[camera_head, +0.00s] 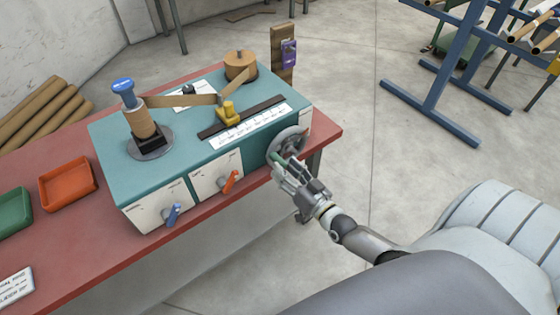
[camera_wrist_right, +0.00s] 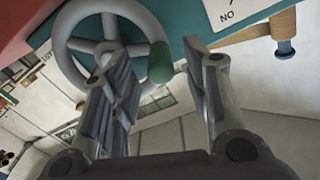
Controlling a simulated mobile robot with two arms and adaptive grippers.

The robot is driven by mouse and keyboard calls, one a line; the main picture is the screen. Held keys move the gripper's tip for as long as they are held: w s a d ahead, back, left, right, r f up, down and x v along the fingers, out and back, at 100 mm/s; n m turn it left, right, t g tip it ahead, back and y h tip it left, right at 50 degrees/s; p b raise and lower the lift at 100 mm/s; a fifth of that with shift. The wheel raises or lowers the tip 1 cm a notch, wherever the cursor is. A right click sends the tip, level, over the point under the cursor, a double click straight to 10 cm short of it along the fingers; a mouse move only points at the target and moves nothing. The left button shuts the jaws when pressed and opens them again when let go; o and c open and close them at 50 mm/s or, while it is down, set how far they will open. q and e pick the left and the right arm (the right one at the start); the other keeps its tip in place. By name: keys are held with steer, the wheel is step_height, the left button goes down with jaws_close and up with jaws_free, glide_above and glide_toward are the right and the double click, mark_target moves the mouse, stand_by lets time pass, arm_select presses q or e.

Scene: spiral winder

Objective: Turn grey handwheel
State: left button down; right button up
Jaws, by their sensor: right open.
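The grey handwheel (camera_head: 289,141) is on the right end of the teal winder (camera_head: 258,148). In the right wrist view the handwheel (camera_wrist_right: 103,20) shows its rim, spokes and a green handle (camera_wrist_right: 160,62). My right gripper (camera_head: 285,168) is at the wheel in the head view and hides part of it. In the wrist view its two fingers (camera_wrist_right: 155,75) are apart, with the green handle between and beyond their tips. I cannot tell if a finger touches the handle. My left gripper is not in view.
The winder stands on a red table (camera_head: 120,246). An orange tray (camera_head: 68,184) and a green tray (camera_head: 14,212) lie at the left. Blue (camera_head: 172,214) and orange (camera_head: 230,181) levers stick out of the front. A blue rack (camera_head: 440,70) stands at the back right.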

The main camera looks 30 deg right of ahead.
mark_target(280, 163)
steer(key=shift+w+a, duration=0.15)
steer(key=shift+w, duration=1.55)
steer(key=shift+c, duration=0.3)
jaws_close()
